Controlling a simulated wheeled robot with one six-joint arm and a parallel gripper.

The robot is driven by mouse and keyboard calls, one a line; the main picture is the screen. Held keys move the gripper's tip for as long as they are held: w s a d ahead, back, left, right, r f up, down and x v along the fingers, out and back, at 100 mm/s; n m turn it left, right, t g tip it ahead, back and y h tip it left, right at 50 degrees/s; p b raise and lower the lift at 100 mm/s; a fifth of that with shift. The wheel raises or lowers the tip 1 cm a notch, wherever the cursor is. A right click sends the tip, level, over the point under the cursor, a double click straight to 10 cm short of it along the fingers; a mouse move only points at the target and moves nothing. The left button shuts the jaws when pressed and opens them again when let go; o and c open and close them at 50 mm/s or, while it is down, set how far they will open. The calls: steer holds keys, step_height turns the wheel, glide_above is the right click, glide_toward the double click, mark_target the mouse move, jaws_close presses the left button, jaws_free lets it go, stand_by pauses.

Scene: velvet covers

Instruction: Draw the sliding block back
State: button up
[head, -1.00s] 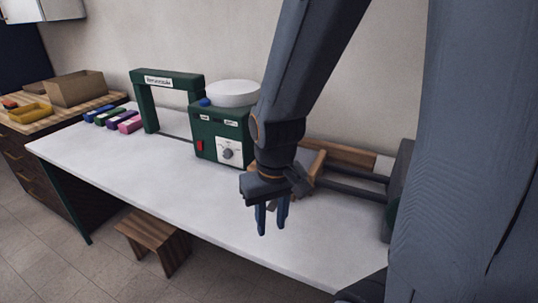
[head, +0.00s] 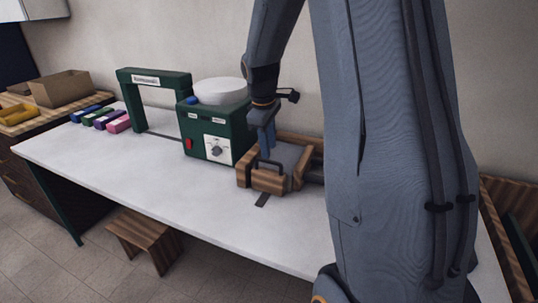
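A wooden box-like fixture (head: 243,174) stands on the white table, right of the green machine. At its front is a wooden block (head: 268,183) with a dark arched handle (head: 268,163). I take this for the sliding block. A grey plate-like surface (head: 291,157) shows behind it, inside the wooden sides. My gripper (head: 265,150) points down with its blue fingers just above and behind the handle. From this angle I cannot tell whether the fingers touch the handle or how far apart they are.
The green machine (head: 217,131) with a white bowl (head: 221,92) stands close left of my gripper. A green arch (head: 151,84) and several coloured blocks (head: 101,119) are further left. The front of the white table (head: 170,175) is clear. A stool (head: 145,235) stands below.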

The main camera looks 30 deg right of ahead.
mark_target(269, 162)
steer(key=shift+w+d+f+p, duration=0.15)
steer(key=shift+f+p, duration=0.05)
steer(key=shift+f, duration=0.95)
steer(key=shift+w+d+f+p, duration=0.1)
steer(key=shift+d+f+p, duration=0.05)
steer(key=shift+f, duration=0.95)
jaws_close()
